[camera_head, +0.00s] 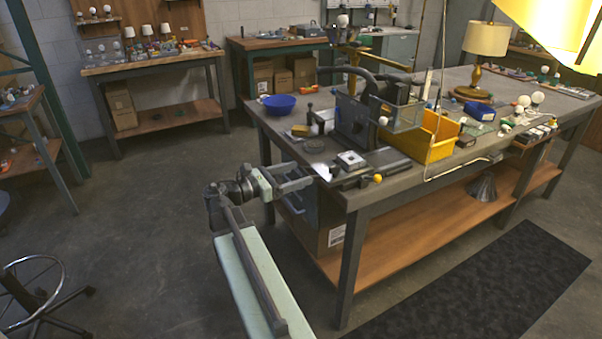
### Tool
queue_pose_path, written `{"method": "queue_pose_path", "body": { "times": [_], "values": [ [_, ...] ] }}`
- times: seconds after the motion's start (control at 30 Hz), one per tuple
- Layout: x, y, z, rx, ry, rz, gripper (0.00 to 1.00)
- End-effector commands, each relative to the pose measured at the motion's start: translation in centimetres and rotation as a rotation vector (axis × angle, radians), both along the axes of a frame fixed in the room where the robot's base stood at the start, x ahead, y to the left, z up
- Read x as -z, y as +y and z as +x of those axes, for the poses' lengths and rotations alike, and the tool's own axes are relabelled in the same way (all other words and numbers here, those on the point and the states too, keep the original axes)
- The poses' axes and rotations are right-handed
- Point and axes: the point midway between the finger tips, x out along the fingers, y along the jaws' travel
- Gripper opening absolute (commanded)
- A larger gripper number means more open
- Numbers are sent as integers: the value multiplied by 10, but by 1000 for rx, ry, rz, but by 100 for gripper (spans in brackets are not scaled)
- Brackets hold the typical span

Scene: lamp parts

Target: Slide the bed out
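A dark bench machine (355,120) stands on the near corner of the workbench. Its low bed (350,161) is at the front of the machine, with a small pale square plate on top. A yellow knob (378,178) sits at the bed's near side. My gripper (306,174) is just left of the bed, at the bench's left edge. Its two fingers look apart, with nothing seen between them. A pale bright spot lies by the fingertips, and I cannot tell whether they touch anything. The inner part of the bed is hidden under the machine.
The workbench (235,91) carries a blue bowl (279,104) at the back left. A yellow bin (434,138) stands right of the machine, and a lamp (485,45) farther back. A cardboard box sits below the bench.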

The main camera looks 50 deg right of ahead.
Motion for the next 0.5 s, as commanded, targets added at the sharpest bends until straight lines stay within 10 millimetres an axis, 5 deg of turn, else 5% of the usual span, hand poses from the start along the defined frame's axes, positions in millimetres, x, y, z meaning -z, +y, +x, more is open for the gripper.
{"method": "queue_pose_path", "body": {
  "times": [0.2, 0.5],
  "values": [
    [0, 39, 19, -4, 0, 0, 75],
    [0, 51, 23, 0, 0, 0, 75]
  ]
}}
